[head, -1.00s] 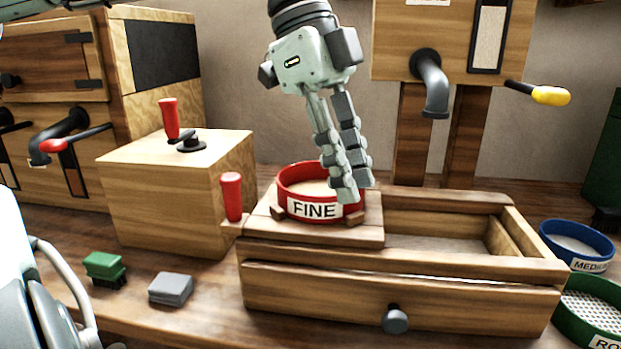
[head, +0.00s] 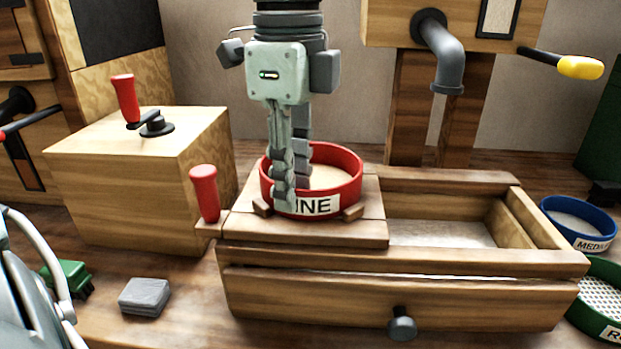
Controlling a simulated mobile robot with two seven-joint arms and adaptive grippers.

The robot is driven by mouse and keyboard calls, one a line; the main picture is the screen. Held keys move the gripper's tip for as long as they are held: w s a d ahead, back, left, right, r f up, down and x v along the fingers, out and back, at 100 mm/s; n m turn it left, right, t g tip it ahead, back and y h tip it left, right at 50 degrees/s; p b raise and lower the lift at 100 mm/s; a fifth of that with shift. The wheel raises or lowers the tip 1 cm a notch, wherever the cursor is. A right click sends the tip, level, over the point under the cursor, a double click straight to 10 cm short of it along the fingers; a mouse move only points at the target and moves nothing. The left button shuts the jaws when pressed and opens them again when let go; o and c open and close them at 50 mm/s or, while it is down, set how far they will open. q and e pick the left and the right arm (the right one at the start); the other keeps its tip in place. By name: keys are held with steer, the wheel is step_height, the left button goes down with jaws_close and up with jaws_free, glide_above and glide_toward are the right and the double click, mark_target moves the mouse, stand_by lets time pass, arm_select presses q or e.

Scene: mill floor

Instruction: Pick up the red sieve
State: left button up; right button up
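The red sieve (head: 345,187), a round ring labelled FINE with a pale mesh, sits on the left part of a wooden drawer box, between small wooden blocks. My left gripper (head: 290,190) points down at its front left rim. One finger is in front of the rim and covers part of the label. The other finger is behind it, over the inside of the sieve. The fingers look apart, with the rim between them; any contact is hard to see. The rear fingertip is hidden. My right gripper is not in view.
The wooden drawer box (head: 480,262) has an open bay at right. A crank box (head: 110,190) stands at left, and a red upright handle (head: 205,192) is close beside the sieve. A grey pipe (head: 447,60) hangs behind. Blue (head: 577,216) and green (head: 590,325) sieves lie at right.

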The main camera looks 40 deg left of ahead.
arm_select(q)
steer(key=shift+f, duration=0.95)
jaws_close()
steer(key=shift+r, duration=0.1)
